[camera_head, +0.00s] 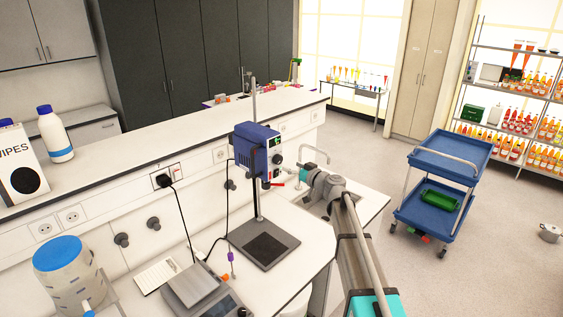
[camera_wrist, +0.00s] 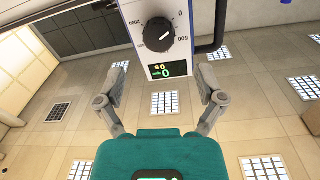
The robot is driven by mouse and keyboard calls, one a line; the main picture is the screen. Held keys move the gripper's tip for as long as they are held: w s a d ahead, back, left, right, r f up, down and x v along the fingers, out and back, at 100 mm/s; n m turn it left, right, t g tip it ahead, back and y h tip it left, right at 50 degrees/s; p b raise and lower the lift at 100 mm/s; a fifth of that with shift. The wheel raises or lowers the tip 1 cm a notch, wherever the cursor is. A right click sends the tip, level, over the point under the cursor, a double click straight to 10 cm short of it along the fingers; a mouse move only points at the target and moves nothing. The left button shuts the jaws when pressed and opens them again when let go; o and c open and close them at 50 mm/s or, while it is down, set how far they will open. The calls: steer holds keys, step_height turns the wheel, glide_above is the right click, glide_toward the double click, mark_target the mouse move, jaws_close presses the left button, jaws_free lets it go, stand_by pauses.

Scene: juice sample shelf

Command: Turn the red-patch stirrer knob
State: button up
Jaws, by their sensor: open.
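The overhead stirrer (camera_head: 257,149) is a blue box with a light front, held on a rod above a dark base plate on the bench. In the wrist view its front panel (camera_wrist: 183,71) shows a black round knob (camera_wrist: 158,35) with a white pointer mark and a number scale. A lit green display sits below the knob. A small red spot shows low on the stirrer in the head view; no red patch shows in the wrist view. My gripper (camera_wrist: 162,72) is open and empty, its fingers apart either side of the panel's lower end, not touching the knob.
A black cable hangs beside the stirrer. A balance (camera_head: 196,288), a notepad (camera_head: 158,275) and a blue-lidded container (camera_head: 62,262) stand on the bench to the left. A blue trolley (camera_head: 450,145) stands on the floor to the right, with open floor around it.

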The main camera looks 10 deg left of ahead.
mark_target(280, 160)
steer(key=x, duration=0.6)
steer(key=shift+w+a, duration=0.15)
steer(key=shift+a, duration=0.05)
steer(key=c, duration=1.1)
steer(key=shift+d, duration=0.15)
steer(key=shift+c, duration=0.3)
